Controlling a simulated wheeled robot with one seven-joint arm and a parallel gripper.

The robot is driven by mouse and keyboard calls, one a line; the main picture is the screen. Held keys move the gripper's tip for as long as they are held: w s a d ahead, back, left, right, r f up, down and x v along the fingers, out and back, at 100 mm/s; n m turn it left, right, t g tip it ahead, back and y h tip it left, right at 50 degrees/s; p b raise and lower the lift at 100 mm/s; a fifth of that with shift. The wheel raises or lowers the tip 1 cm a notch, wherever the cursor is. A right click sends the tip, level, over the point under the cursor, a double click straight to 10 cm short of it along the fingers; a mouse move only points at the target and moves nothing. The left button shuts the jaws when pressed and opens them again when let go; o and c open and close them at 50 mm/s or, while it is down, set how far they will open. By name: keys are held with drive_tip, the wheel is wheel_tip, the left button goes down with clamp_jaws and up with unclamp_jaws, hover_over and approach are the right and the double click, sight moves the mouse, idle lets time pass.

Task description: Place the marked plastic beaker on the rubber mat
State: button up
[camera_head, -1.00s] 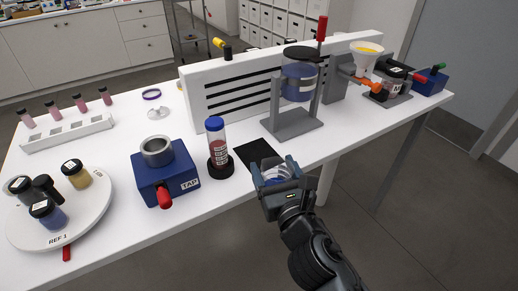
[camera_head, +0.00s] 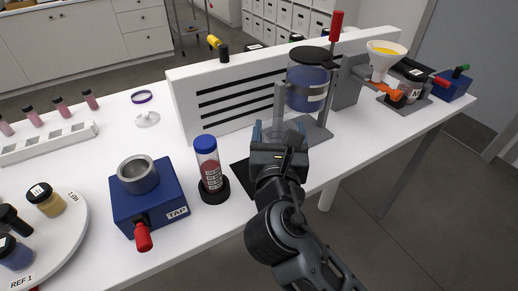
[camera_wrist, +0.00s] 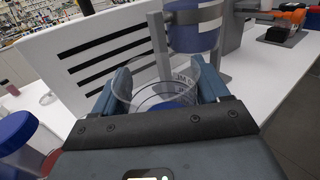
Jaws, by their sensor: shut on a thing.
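The marked plastic beaker (camera_wrist: 152,82) is clear, with dark print on its wall and something blue low in it. My gripper (camera_head: 280,134) is shut on it, one finger on each side in the wrist view (camera_wrist: 165,88). In the head view the gripper mostly hides the beaker. The rubber mat (camera_head: 238,174) is a flat black sheet near the table's front edge. My gripper covers its right part, so I cannot tell how high the beaker is above it.
A capped red tube (camera_head: 208,165) stands in a black base left of the mat, beside the blue TAP block (camera_head: 150,205). A grey stand (camera_head: 318,130) with a blue container is just behind right. A white slotted panel (camera_head: 230,108) stands behind.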

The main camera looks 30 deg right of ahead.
drive_tip(key=shift+w+a+f, duration=0.3)
drive_tip(key=shift+w+f, duration=0.5)
drive_tip(key=shift+f, duration=0.4)
drive_tip(key=shift+w+a+f, duration=0.3)
drive_tip(key=shift+w+f, duration=0.5)
drive_tip(key=shift+f, duration=0.35)
drive_tip(key=shift+w+a+f, duration=0.3)
drive_tip(key=shift+w+f, duration=0.5)
drive_tip(key=shift+f, duration=0.4)
drive_tip(key=shift+f+b, duration=0.1)
drive_tip(key=shift+b, duration=0.2)
drive_tip(key=o, duration=1.2)
drive_tip(key=shift+c, duration=0.2)
drive_tip(key=shift+s+a, duration=0.15)
drive_tip(key=b+v, duration=0.1)
drive_tip(key=v, duration=1)
drive_tip(key=shift+s+a, duration=0.15)
drive_tip(key=shift+s, duration=0.1)
drive_tip(key=shift+s, duration=0.1)
